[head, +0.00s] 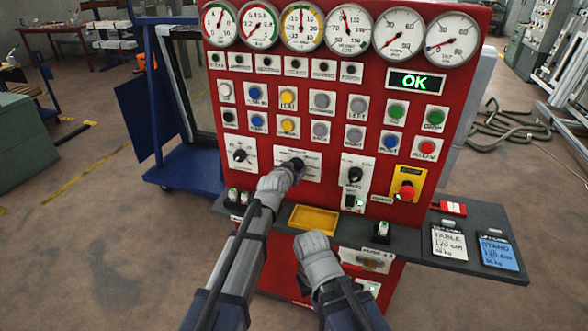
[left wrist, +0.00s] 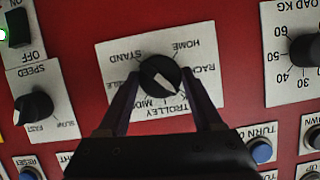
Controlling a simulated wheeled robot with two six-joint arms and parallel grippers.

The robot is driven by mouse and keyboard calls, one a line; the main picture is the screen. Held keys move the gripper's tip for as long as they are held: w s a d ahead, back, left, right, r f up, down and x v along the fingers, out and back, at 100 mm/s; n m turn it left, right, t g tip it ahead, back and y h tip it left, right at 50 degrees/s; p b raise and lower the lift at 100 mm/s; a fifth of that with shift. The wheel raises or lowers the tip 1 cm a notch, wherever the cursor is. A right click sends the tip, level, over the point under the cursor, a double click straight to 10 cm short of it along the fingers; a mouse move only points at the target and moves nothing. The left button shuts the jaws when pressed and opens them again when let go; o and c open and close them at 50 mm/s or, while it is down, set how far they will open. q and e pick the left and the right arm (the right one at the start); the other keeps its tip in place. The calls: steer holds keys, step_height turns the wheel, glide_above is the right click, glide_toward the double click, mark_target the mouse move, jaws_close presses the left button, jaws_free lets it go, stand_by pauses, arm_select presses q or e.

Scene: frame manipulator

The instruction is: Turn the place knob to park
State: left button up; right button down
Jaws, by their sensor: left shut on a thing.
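The place knob (left wrist: 160,75) is a round black knob on a white plate on the red panel; the head view shows it too (head: 294,163). Its plate reads STAND, HOME, RACK, TROLLEY and other partly hidden words, upside down in the left wrist view. I cannot read "park" there. The knob's white mark points to the lower right in that view, towards the gap between RACK and TROLLEY. My left gripper (left wrist: 163,80) is shut on the knob, one finger on each side. My right gripper (head: 316,245) is low before the panel's shelf; its fingers cannot be made out.
A speed knob (head: 240,155) and a load knob (head: 355,175) flank the place knob. A red emergency button (head: 406,191) is at the right. A dark shelf (head: 455,262) with a yellow tray (head: 313,220) juts out below. The display (head: 415,81) reads OK.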

arm_select(q)
steer(key=shift+n, duration=0.4)
stand_by(0.3)
steer(key=o, duration=1.4)
steer(key=p+v, duration=0.3)
steer(key=v, duration=0.4)
steer(key=shift+s+a+r, duration=0.15)
steer(key=shift+s+a, duration=0.1)
steer(key=shift+s, duration=0.05)
